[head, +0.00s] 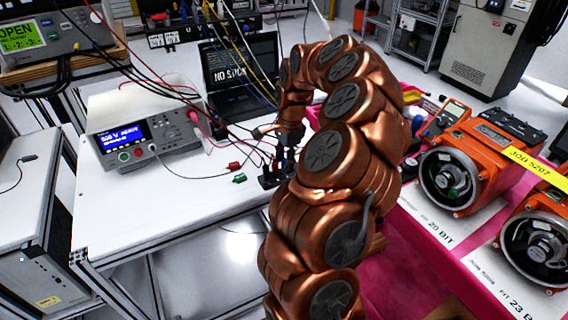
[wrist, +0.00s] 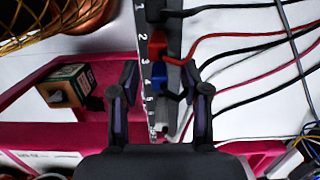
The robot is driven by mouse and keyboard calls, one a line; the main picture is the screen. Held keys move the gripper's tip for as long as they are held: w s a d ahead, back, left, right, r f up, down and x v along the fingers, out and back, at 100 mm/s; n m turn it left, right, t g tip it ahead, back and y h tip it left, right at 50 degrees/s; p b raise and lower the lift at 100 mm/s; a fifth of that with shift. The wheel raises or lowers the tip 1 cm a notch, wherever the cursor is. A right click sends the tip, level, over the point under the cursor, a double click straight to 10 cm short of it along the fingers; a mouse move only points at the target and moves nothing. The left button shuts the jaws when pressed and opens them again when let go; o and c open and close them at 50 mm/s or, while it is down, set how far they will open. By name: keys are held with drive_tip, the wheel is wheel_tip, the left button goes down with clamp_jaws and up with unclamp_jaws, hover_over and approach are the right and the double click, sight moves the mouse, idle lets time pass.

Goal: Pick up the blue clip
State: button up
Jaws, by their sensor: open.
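I see no clear contact, and the height of the fingers above the clip is hard to judge. In the head view my gripper (head: 283,152) is small and dark at the table's right edge, partly hidden by my arm. I cannot make out the blue clip there.
A red clip (wrist: 157,46) and a black clip (wrist: 155,11) sit in line beyond the blue one, and a pale clip (wrist: 160,120) nearer. Several cables run off right. A small box (wrist: 68,86) lies left. Orange motors (head: 470,165) stand on the pink surface.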

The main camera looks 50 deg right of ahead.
clamp_jaws()
idle(0.4)
